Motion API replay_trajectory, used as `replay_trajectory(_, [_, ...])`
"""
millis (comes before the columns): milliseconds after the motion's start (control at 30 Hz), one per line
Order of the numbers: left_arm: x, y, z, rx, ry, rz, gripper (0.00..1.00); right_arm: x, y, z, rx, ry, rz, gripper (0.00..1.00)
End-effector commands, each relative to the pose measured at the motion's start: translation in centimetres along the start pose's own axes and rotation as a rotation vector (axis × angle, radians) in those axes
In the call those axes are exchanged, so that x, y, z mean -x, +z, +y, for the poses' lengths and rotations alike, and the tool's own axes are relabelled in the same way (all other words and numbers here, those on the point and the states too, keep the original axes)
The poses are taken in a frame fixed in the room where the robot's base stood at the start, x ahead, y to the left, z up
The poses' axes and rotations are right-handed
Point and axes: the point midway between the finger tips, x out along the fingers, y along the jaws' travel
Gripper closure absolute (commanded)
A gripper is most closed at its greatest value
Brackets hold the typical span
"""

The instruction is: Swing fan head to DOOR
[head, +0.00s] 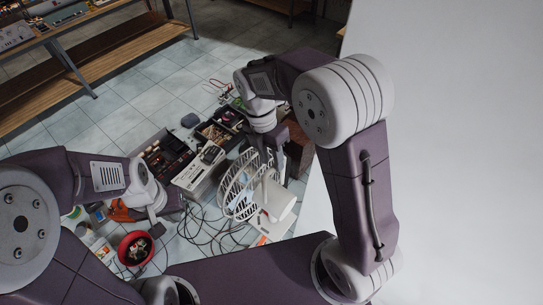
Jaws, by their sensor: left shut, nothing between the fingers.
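A white fan (276,203) stands on the floor in the middle, with its round wire grille facing left and its rear housing to the right. My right gripper (285,160) reaches down just behind the fan head, close to the top of the grille. Its fingers are partly hidden, so I cannot tell whether they touch the fan or are open. My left gripper (178,207) is shut and empty, low over the clutter to the left of the fan and apart from it. I cannot make out a door in this view.
A hi-fi unit (200,171) and open boxes of parts (220,130) lie left of the fan. A red bowl (136,248) sits at the front left, and loose black cables (205,228) lie between. A white wall (450,150) fills the right. Tiled floor (140,100) is clear farther back.

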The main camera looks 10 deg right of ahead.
Motion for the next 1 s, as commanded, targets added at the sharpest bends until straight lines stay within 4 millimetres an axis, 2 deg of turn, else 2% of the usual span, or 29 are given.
replay_trajectory(167, [0.0, 0.04, 0.0, 0.0, 0.0, 0.0, 1.0, -0.01, 0.0, 0.01, 0.0, 0.001, 0.0, 0.64])
replay_trajectory(267, [-0.01, 0.04, 0.0, 0.0, 0.0, 0.0, 1.0, 0.01, 0.0, 0.01, 0.0, 0.001, -0.001, 0.89])
replay_trajectory(300, [-0.01, 0.04, 0.0, 0.0, 0.0, -0.001, 1.0, 0.01, 0.0, 0.0, 0.001, 0.0, -0.001, 1.0])
replay_trajectory(1000, [-0.02, 0.03, 0.0, 0.0, 0.0, 0.0, 1.0, 0.01, 0.15, 0.01, 0.001, 0.001, -0.004, 1.0])
